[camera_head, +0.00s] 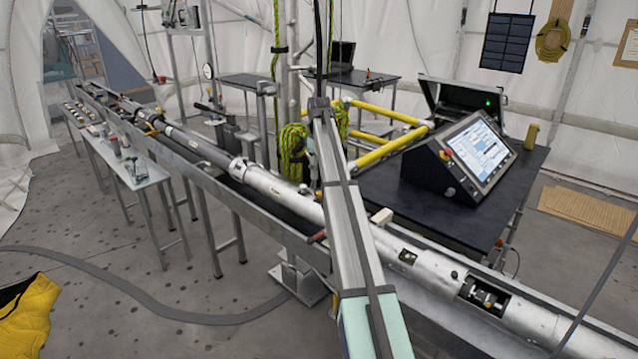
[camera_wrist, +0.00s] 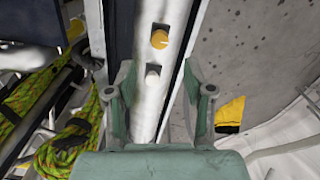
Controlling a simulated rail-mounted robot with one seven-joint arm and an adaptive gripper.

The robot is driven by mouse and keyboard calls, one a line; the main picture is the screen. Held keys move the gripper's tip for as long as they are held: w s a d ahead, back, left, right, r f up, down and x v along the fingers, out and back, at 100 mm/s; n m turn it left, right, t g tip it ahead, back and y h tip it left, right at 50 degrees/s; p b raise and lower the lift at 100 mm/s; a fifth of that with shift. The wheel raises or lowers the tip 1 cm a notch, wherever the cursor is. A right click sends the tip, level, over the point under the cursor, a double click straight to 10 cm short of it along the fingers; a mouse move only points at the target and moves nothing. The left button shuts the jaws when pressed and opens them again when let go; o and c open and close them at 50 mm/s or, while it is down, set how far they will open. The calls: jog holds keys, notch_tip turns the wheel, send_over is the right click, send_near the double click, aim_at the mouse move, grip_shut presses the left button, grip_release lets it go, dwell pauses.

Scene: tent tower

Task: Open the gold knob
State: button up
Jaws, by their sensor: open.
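The gold knob (camera_wrist: 160,40) is a small round knob with an orange-gold face, on a long silver tube (camera_wrist: 149,112) in the wrist view. A white knob (camera_wrist: 152,75) sits just below it on the same tube. My gripper (camera_wrist: 157,85) is open, with one green finger on each side of the tube. The gold knob lies ahead of the fingertips, a little above their line in the picture. Nothing is held between the fingers. In the head view the silver tube (camera_head: 281,189) runs diagonally in a trough, and I cannot make out the gold knob or my fingers there.
A black table (camera_head: 420,205) carries a tilted screen console (camera_head: 462,160). A yellow-railed frame (camera_head: 388,147) stands behind the tube. Yellow-green rope (camera_wrist: 60,145) hangs left in the wrist view. A yellow object (camera_wrist: 230,112) lies at right. Floor in front of the trough is mostly open.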

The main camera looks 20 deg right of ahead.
jog(key=shift+r, duration=1.95)
jog(key=shift+r, duration=0.1)
